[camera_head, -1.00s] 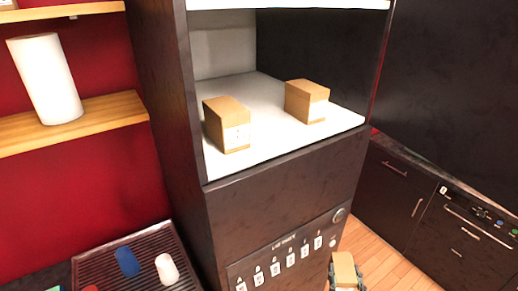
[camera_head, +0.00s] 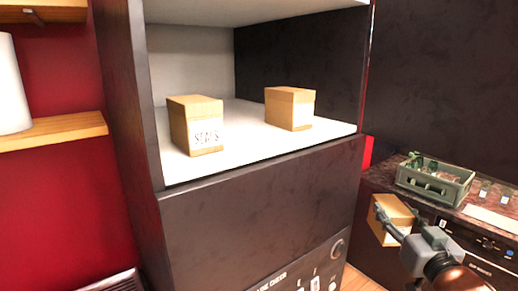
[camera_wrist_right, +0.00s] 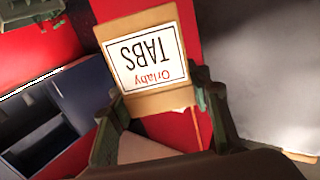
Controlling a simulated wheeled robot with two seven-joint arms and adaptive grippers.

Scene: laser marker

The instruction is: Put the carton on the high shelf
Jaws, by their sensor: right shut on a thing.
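The carton (camera_head: 391,216) is a small tan box at the lower right of the head view. In the right wrist view the carton (camera_wrist_right: 150,62) shows a white label reading "Orlaby TABS", upside down. My right gripper (camera_head: 388,226) is shut on it, with one finger on each side in the wrist view. The carton is held in the air, in front of the dark counter and below shelf level. The high shelf (camera_head: 240,140) is a white board in a dark cabinet, left of and above the carton. My left gripper is not in view.
Two similar cartons stand on the shelf, one at the left (camera_head: 195,125) and one further right (camera_head: 290,108), with bare shelf between and in front of them. A green crate (camera_head: 435,182) stands on the counter at the right. The dark cabinet front (camera_head: 265,205) drops below the shelf edge.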

